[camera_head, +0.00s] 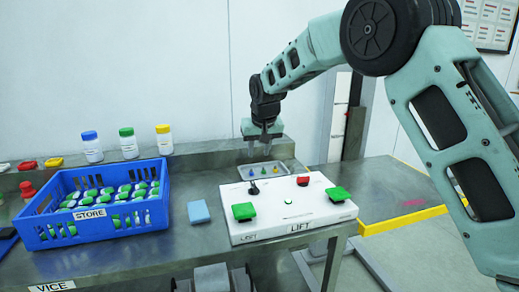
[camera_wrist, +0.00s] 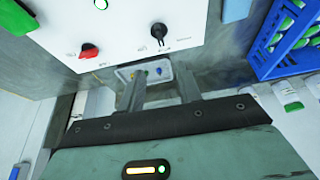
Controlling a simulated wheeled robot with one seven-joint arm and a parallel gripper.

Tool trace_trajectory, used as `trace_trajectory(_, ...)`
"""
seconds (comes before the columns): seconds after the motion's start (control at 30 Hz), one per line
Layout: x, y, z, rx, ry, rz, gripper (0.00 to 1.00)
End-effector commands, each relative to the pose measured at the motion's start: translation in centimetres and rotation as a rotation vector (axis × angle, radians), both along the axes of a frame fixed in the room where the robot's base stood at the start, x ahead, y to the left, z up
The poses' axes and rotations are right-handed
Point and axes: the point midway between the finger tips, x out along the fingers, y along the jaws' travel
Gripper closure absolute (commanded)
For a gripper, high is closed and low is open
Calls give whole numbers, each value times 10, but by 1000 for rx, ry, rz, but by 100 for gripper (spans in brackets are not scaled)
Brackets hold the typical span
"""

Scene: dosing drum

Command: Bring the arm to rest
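My gripper (camera_head: 262,150) hangs fingers down above the back of the steel bench, over a small light tray (camera_head: 246,177). In the wrist view its two fingers (camera_wrist: 159,88) stand apart with nothing seen between them. The small tray (camera_wrist: 123,73) lies beyond the fingertips there, with small coloured pieces in it. My arm reaches in from the right and is bent at the elbow.
A white LIFT panel (camera_head: 290,229) with green pads, a red knob and a black lever sits in front of the gripper. A blue STORE crate (camera_head: 150,215) of green-capped bottles stands left. A blue block (camera_head: 198,212) lies between. Three capped bottles stand on the back ledge.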

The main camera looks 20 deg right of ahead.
Motion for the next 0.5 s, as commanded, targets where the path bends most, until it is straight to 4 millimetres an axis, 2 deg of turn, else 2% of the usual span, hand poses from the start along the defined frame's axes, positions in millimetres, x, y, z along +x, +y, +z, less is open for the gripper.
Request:
trace_trajectory(0.17, -5, 0, 11, 0, 1, 0, 65)
trace_trajectory(0.5, -6, 1, 12, 0, 2, 2, 65)
